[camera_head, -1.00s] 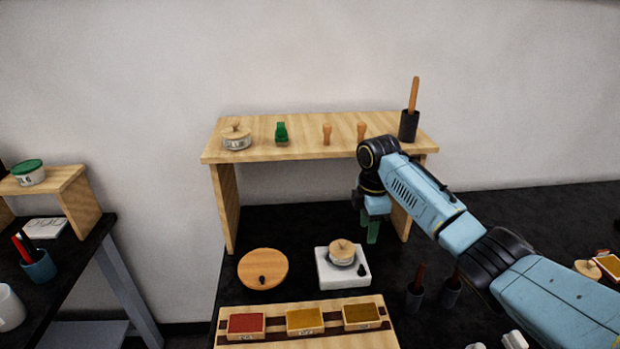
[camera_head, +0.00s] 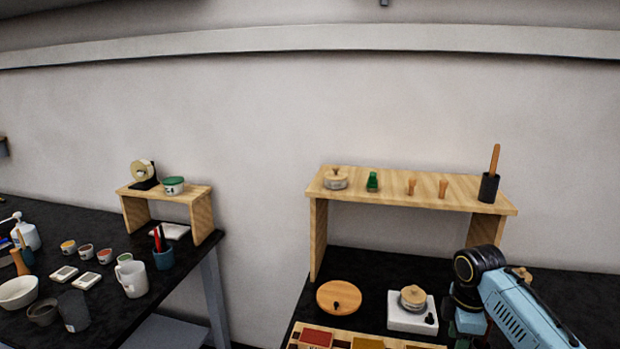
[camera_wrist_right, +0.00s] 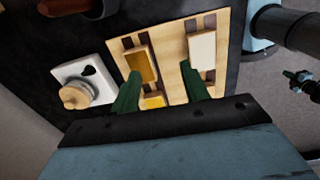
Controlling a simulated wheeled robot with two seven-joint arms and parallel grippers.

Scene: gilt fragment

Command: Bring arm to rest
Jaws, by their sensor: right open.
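My right arm (camera_head: 520,305) comes in from the lower right of the head view. Its gripper hangs at the lower edge there, and its fingers are cut off. In the right wrist view the two green fingers of my right gripper (camera_wrist_right: 162,88) are spread apart with nothing between them. They show against the wooden tray (camera_wrist_right: 172,45) with its coloured blocks. A small dark part with green tips at the right edge of that view looks like my left gripper (camera_wrist_right: 298,77); its jaw state is too small to tell.
A wooden shelf (camera_head: 455,188) stands behind my right arm, holding a lidded jar (camera_head: 336,180), a green item (camera_head: 372,182) and a dark holder (camera_head: 489,188). A white scale-like block (camera_head: 400,322) and a round wooden lid (camera_head: 339,297) lie in front. A second table stands left, beyond a gap.

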